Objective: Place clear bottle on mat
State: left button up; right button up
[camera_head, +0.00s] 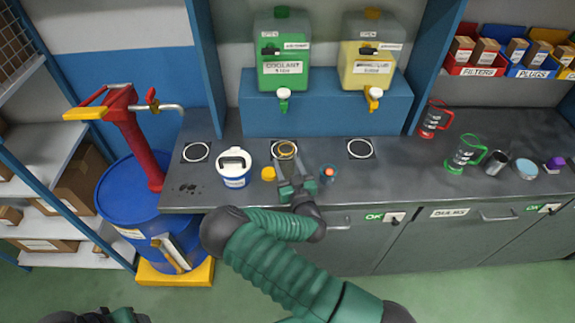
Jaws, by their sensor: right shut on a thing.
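My right gripper (287,178) reaches over the front of the grey counter, with its fingers pointing to the back. It is shut on what looks like the clear bottle (284,149), a see-through shape with a yellowish ring. The bottle overlaps the middle black mat (273,157) with a white circle. I cannot tell whether it touches the mat. Two similar mats, the left one (196,152) and the right one (360,148), are bare. Only dark and green parts of my left arm show at the bottom left edge; its gripper is out of view.
A white-blue tub (234,168) and a yellow cap (268,173) stand left of my gripper. A small orange-topped item (329,173) stands to its right. Green coolant (283,55) and yellow (370,55) tanks sit behind. Red (434,119) and green (466,153) jugs stand right.

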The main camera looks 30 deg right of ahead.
notch_tip(320, 180, up, 2)
jog(key=shift+s+d+r, duration=0.1)
jog(key=shift+r, duration=0.05)
jog(key=v, duration=0.3)
jog(key=d+b+v, duration=0.1)
jog(key=v, duration=0.3)
jog(key=r+v, duration=0.1)
jog(key=v, duration=0.3)
jog(key=shift+s+d+r+b, duration=0.1)
jog(key=shift+s+d+b, duration=0.1)
jog(key=shift+b, duration=0.1)
jog(key=p+v, duration=0.4)
jog(key=w+a+r+n+y, duration=0.3)
jog(key=w+a+y, duration=0.2)
jog(key=a, duration=0.8)
jog(key=w, duration=0.3)
jog(key=shift+a+t, duration=0.3)
jog(key=shift+d+r, duration=0.15)
